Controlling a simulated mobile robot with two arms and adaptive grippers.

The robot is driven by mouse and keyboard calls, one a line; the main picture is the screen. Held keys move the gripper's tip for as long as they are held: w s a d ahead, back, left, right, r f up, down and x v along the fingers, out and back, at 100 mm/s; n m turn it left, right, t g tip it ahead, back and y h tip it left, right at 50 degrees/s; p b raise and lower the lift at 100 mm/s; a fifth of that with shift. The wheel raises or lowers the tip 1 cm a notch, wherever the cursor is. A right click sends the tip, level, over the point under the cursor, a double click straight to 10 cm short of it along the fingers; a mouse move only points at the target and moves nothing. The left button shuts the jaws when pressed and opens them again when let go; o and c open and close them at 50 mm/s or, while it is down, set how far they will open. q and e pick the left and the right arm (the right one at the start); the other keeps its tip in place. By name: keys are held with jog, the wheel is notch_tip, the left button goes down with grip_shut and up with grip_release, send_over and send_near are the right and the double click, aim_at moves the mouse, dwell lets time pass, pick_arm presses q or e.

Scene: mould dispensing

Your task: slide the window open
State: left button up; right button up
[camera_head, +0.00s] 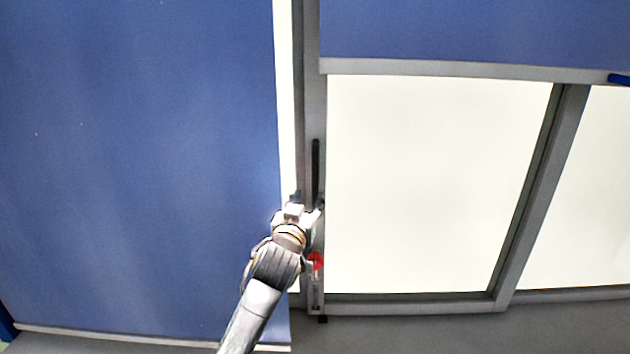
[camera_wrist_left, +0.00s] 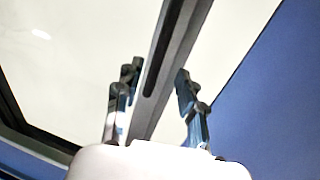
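The window (camera_head: 430,190) has pale panes in a grey frame. A long black handle (camera_head: 315,172) runs upright on its left frame post. In the left wrist view the handle (camera_wrist_left: 163,50) shows as a dark strip on the grey post. My left gripper (camera_head: 308,206) is at the lower end of the handle in the head view. In the left wrist view its two fingers (camera_wrist_left: 158,92) are spread apart, one on each side of the post, with visible gaps. Whether either finger touches the post is not clear. My right gripper is not in view.
A large blue panel (camera_head: 140,160) stands left of the window, and another blue panel (camera_head: 470,30) is above it. A red round part (camera_head: 316,261) sits low on the left post. A grey upright (camera_head: 545,190) divides the panes. A blue piece (camera_head: 618,79) sticks out at upper right.

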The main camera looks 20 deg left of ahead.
aim_at(315, 186)
pick_arm(q)
jog(key=w, duration=0.2)
jog(key=w+p, duration=0.1)
jog(key=w, duration=0.2)
jog(key=w+p, duration=0.1)
jog(key=w, duration=0.2)
jog(key=shift+w+a, duration=0.25)
jog(key=shift+a, duration=0.05)
grip_shut()
jog(key=shift+f, duration=0.1)
